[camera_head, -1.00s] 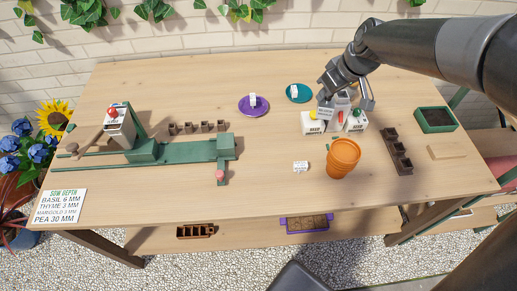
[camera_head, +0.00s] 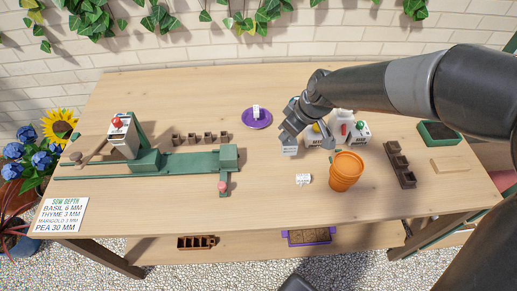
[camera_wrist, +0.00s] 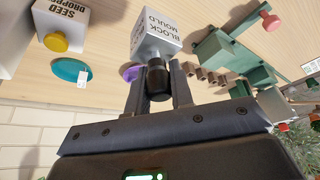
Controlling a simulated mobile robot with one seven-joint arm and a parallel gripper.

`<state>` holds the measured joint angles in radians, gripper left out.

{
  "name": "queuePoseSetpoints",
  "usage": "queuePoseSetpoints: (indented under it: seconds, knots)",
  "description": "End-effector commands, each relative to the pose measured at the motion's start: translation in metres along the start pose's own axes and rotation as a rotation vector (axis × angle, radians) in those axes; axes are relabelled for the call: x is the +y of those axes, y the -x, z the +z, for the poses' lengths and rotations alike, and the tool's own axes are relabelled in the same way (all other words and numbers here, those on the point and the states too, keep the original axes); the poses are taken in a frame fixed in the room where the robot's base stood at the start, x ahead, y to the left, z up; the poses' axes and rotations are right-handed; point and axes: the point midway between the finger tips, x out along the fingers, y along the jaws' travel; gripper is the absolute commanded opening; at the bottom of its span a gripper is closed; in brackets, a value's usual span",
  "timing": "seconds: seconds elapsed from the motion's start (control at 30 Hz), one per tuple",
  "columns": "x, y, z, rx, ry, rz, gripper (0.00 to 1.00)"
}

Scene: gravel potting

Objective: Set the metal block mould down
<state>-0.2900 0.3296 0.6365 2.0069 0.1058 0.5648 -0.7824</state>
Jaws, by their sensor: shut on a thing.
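The metal block mould (camera_head: 289,149) is a pale silver box with a dark round handle. Its "BLOCK MOULD" lettering (camera_wrist: 160,32) shows in the wrist view. My gripper (camera_head: 291,135) is shut on the handle, and the wrist view shows both fingers (camera_wrist: 158,85) on either side of it. The mould hangs in front of my fingers, left of the seed dropper, over the middle of the table (camera_head: 250,205). I cannot tell whether its underside touches the wood.
The seed dropper (camera_head: 316,140) with a yellow knob stands close right of the mould, with a green-knobbed box (camera_head: 357,132) beyond. Orange pots (camera_head: 345,172) and a small white tag (camera_head: 303,179) are nearer. A purple saucer (camera_head: 257,119) lies behind left. Front-middle wood is clear.

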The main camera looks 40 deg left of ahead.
Motion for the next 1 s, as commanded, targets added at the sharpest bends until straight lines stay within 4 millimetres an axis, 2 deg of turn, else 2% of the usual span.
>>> queuePoseSetpoints:
  seconds: [0.4,0.6,0.77,1.0]
  knots:
    - [-0.03,-0.06,-0.041,0.0,0.003,-0.002,0.0]
    - [-0.037,-0.075,-0.051,0.0,0.001,0.0,0.0]
    - [-0.037,-0.083,-0.05,-0.001,-0.002,0.0,0.0]
    - [-0.037,-0.113,-0.038,-0.001,-0.001,0.0,0.0]
